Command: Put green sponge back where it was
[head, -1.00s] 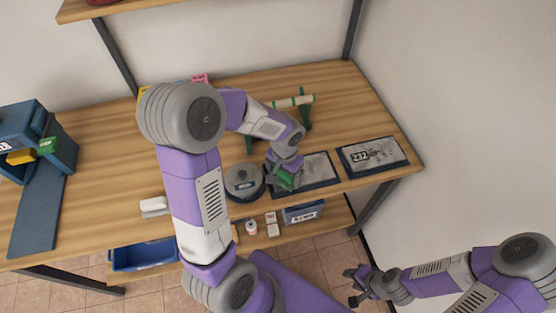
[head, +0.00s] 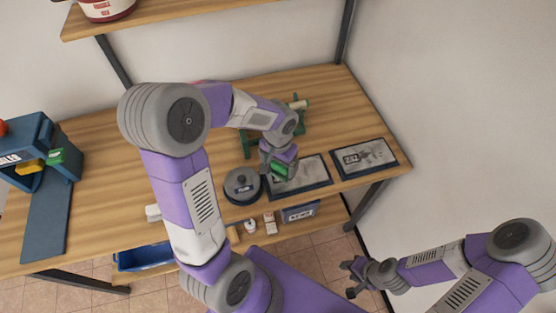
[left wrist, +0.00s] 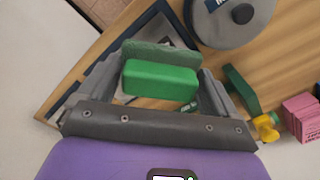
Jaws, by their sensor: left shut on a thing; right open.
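The green sponge (head: 280,170) is between the fingers of my left gripper (head: 279,162), in the middle of the head view. In the left wrist view, the green sponge (left wrist: 160,80) lies between the two grey fingers, with a darker green layer behind it. The left gripper is shut on it. It is over the left part of a dark-framed tray (head: 318,183) near the table's front edge; the gap beneath is hard to judge. My right gripper (head: 353,277) is open and empty at the lower right, away from the table.
A grey lidded pot (head: 242,186) stands just left of the tray. A second dark-framed tray (head: 391,166) lies to the right. A green stand (head: 246,143) is behind. A blue box (head: 22,150) with a ramp is at the far left.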

